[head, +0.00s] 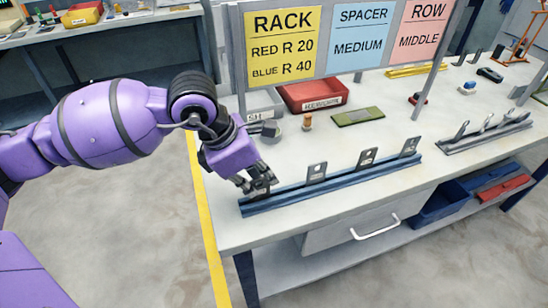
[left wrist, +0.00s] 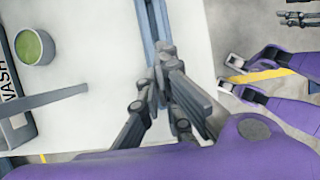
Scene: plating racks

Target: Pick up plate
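A blue rack (head: 345,187) lies along the front of the white table. Three grey metal plates with holes stand upright on it: one near its middle (head: 316,172), one farther right (head: 367,158) and one at the right end (head: 409,147). My left gripper (head: 259,188) is down at the rack's left end, around what looks like a dark plate largely hidden by the fingers. In the left wrist view, the fingers (left wrist: 162,75) are close together over the rack (left wrist: 150,25). Whether they are closed on the plate is unclear. Grey fingers at the upper right, apparently my right gripper (left wrist: 300,18), are partly cut off.
A sign board (head: 345,40) reads rack red R 20, blue R 40, spacer medium, row middle. A red bin (head: 312,94), a green board (head: 358,116) and a grey rack with plates (head: 485,136) are on the table.

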